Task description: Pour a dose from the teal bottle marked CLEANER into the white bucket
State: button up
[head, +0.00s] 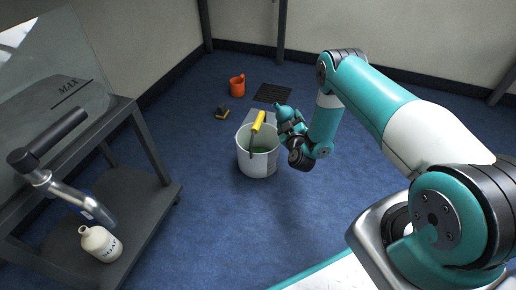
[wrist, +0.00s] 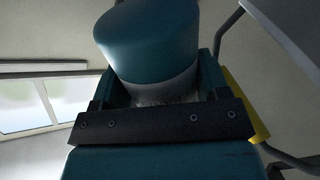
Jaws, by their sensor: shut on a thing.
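The white bucket (head: 257,164) stands upright on the blue floor, with some green inside and a yellow-handled tool (head: 258,122) leaning out of it. My gripper (head: 289,128) is beside the bucket's right rim, at about rim height or above. It is shut on the teal bottle (head: 283,113), whose narrow end points up and slightly left in the head view. In the wrist view the teal bottle (wrist: 150,45) sits between the fingers, with a pale label band partly hidden by the gripper. I cannot read its label. No liquid stream shows.
A grey shelf cart (head: 150,150) at left holds a white bottle marked SOAP (head: 101,243) on its lower shelf. A metal pipe with a black handle (head: 48,135) is near it. An orange jug (head: 237,86), a sponge (head: 222,112) and a floor grate (head: 272,93) lie behind the bucket.

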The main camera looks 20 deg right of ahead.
jog(key=a+m+b, duration=0.1)
jog(key=m+b, duration=0.1)
jog(key=w+a+m+b, duration=0.1)
jog(key=a+m, duration=0.1)
jog(key=m, duration=0.1)
jog(key=a+m+b, duration=0.2)
jog(key=shift+w+a+f+m+b, duration=0.1)
jog(key=shift+w+f+m+b, duration=0.2)
jog(key=shift+w+f, duration=0.05)
jog(key=shift+a, duration=0.1)
